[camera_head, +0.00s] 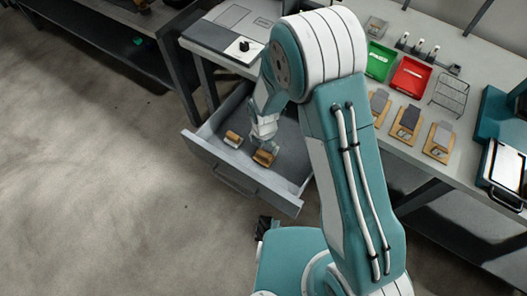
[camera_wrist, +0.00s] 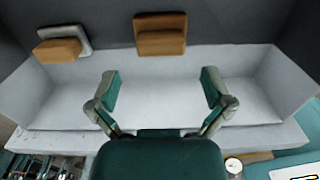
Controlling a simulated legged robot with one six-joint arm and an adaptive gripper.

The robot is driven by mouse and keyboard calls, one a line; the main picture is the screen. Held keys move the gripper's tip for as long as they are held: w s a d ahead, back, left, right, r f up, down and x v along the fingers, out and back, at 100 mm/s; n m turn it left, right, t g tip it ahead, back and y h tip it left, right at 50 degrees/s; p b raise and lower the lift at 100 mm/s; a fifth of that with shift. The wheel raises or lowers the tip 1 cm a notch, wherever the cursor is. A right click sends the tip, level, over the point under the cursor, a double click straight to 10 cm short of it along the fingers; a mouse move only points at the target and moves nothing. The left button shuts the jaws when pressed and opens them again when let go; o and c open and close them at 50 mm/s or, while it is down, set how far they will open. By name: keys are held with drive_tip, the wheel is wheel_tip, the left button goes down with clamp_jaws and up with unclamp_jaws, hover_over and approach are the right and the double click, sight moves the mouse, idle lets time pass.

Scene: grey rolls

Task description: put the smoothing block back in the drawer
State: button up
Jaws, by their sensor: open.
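The grey drawer (camera_head: 232,180) is pulled open below the bench, and its pale inside shows in the wrist view (camera_wrist: 160,62). Two tan-and-grey blocks lie in it: a left block (camera_head: 231,138) and a right block (camera_head: 264,158). The wrist view shows one tan block with a grey part (camera_wrist: 62,50) at upper left and a tan block (camera_wrist: 160,36) at top centre. I cannot tell which is the smoothing block. My gripper (camera_head: 264,141) points down over the drawer beside the right block. Its fingers (camera_wrist: 160,88) are spread with nothing between them.
The bench (camera_head: 350,75) behind carries a green tray (camera_head: 379,61), a red tray (camera_head: 411,77), a wire rack (camera_head: 450,95) and several grey pieces on tan boards (camera_head: 407,122). A dark shelf (camera_head: 100,40) stands at upper left. The floor at left is clear.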

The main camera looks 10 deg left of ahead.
sight(264, 153)
drive_tip(key=shift+r, duration=2.25)
drive_tip(key=d+r+m+t, duration=0.1)
drive_tip(key=d+r+m, duration=0.4)
drive_tip(key=r, duration=0.2)
drive_tip(key=s+d+r+m+t, duration=0.1)
drive_tip(key=d+r+m, duration=0.3)
drive_tip(key=r+m, duration=0.3)
drive_tip(key=d+r+m+t, duration=0.1)
drive_tip(key=d+r+m, duration=0.35)
drive_tip(key=r, duration=0.35)
drive_tip(key=s+d+r+m+t, duration=0.2)
drive_tip(key=s+d+r+m, duration=0.8)
drive_tip(key=s+m, duration=0.3)
drive_tip(key=shift+s+d+r+m+t, duration=0.2)
drive_tip(key=shift+r+m+t, duration=0.1)
drive_tip(key=shift+m, duration=0.75)
drive_tip(key=shift+w, duration=0.1)
